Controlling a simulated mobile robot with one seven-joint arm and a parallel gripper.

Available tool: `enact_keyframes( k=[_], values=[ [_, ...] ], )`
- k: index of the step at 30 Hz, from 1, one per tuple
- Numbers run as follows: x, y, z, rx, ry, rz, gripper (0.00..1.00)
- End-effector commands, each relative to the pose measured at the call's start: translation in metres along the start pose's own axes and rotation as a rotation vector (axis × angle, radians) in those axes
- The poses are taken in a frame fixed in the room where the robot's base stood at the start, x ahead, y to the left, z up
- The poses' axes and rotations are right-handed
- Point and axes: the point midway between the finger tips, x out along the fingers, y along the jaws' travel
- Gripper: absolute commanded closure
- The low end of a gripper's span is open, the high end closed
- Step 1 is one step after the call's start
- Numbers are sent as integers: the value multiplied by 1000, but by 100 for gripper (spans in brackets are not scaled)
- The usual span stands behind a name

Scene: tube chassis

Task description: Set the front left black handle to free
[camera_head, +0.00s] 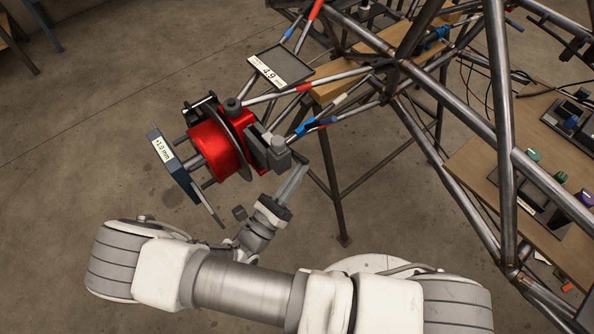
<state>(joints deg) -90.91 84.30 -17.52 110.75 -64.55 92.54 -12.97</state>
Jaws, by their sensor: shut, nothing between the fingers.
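A red drum hub (213,150) with a dark disc hangs at the end of the chassis tubes, left of centre. A black knob-like part (232,105) sticks up at its top, and a black bracket (203,103) lies beside it. A dark grey block with a round top (277,153) sits on the hub's right side. I cannot tell for sure which of these is the black handle, or its setting. My gripper (300,172) is shut and empty, its fingertips just below and right of the grey block. Whether they touch it is unclear.
A plate reading "+1.0 mm" (161,149) stands left of the hub, and a display reading "4.9" (281,67) sits above. Steel chassis tubes (470,120) cross the right side. A wooden bench (505,160) holds boxes with coloured knobs.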

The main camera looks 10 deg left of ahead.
Motion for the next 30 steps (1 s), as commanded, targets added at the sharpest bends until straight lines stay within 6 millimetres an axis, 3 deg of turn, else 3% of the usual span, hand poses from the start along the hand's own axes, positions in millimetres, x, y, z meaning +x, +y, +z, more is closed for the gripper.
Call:
enact_keyframes(
  k=[7,9,18,24,30],
  values=[
    [-9,6,-43,-7,2,-8,100],
    [-25,5,-36,-3,5,-3,100],
    [-87,7,-35,-4,3,-6,100],
    [-104,7,-35,-4,3,-6,100],
    [-106,7,-35,-5,2,-7,100]
  ],
)
